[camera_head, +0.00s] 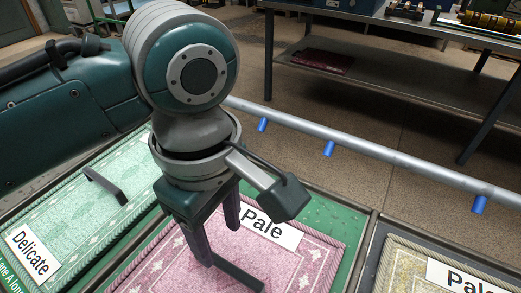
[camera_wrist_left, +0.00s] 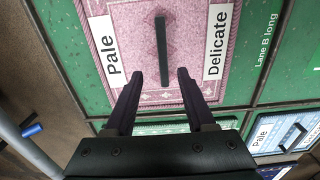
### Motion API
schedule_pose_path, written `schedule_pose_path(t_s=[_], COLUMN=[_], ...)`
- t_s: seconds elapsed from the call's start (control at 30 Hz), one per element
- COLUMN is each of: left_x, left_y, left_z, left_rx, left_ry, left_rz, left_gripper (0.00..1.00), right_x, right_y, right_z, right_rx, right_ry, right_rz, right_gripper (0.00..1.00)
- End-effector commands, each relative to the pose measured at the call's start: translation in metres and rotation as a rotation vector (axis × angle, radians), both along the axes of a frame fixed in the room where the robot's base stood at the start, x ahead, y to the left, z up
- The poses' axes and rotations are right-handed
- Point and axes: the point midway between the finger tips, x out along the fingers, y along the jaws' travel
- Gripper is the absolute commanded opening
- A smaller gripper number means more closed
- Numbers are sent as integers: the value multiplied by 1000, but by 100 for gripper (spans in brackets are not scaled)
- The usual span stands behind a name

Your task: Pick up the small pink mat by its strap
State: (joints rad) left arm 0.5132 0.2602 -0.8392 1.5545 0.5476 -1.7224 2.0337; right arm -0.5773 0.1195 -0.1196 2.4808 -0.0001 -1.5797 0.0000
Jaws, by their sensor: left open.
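The pink mat (camera_head: 312,257) lies flat on a green panel at the bottom centre of the head view. It carries a white "Pale" label, and the left wrist view shows the mat (camera_wrist_left: 188,45) with a "Delicate" label too. Its dark strap (camera_head: 240,276) is a straight bar over the mat's middle. In the left wrist view the strap (camera_wrist_left: 161,50) lies almost in line with the gap between my fingers. My left gripper (camera_head: 220,246) is open and empty over the mat, fingers pointing down. Part of the mat is hidden behind my gripper. The right gripper is out of view.
A green mat (camera_head: 70,212) labelled "Delicate", with its own dark strap (camera_head: 105,185), lies to the left. A yellowish mat (camera_head: 405,272) labelled "Pale" lies to the right. A grey rail (camera_head: 385,153) with blue pegs runs behind the panels. A metal workbench (camera_head: 400,85) stands further back.

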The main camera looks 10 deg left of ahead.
Motion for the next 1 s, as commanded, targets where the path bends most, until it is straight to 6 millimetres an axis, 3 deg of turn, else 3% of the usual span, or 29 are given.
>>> schedule_pose_path(t_s=[0.1,0.27,0.57,0.87,1.0], left_x=[-1,0,0,0,0], left_y=[0,1,3,3,3], left_z=[-22,-35,-79,-83,-83], left_rx=[1,-1,0,-2,-2], left_ry=[2,-1,-1,-3,-3], left_rz=[0,-1,-2,-3,-3], left_gripper=[55,55,55,55,39], right_x=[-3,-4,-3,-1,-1], right_y=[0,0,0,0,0], right_z=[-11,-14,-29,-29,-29], right_rx=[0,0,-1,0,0], right_ry=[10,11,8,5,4], right_rz=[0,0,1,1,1], right_gripper=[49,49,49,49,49])
